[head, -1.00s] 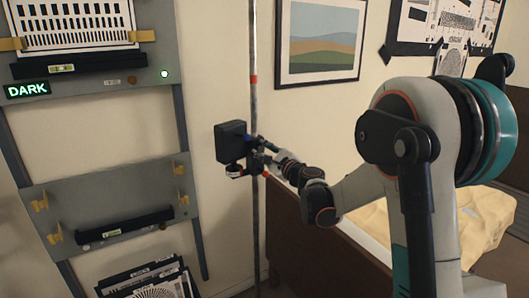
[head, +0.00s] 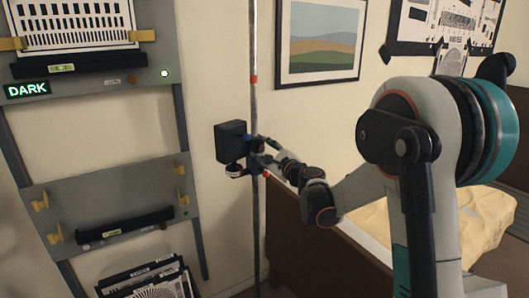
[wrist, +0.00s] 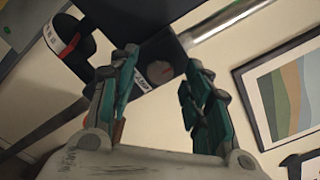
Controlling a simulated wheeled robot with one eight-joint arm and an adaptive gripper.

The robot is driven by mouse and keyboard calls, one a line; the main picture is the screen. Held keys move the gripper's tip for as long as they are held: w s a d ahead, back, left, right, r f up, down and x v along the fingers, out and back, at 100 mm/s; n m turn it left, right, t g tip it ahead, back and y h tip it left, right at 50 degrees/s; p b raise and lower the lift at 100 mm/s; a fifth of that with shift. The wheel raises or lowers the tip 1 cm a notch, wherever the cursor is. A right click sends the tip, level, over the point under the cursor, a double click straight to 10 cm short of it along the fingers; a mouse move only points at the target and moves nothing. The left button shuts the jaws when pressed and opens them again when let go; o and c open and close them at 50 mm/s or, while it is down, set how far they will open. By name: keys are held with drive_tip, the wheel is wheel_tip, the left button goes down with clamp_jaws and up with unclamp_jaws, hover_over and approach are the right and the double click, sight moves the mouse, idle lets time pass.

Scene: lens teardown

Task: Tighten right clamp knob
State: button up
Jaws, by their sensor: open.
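I see no clear contact, and the depth between fingertips and knob is hard to judge. In the head view my gripper (head: 266,152) is at the pole beside a black box-shaped device (head: 231,141); the knob is too small to make out there.
The clamp is on an upright metal pole (head: 254,215), also visible in the wrist view (wrist: 225,18). A black cylinder with a red band (wrist: 64,36) is close left of the fingers. A rack with charts (head: 110,195) stands left; a framed picture (head: 320,42) hangs right.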

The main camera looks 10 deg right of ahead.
drive_tip(key=v, duration=1.2)
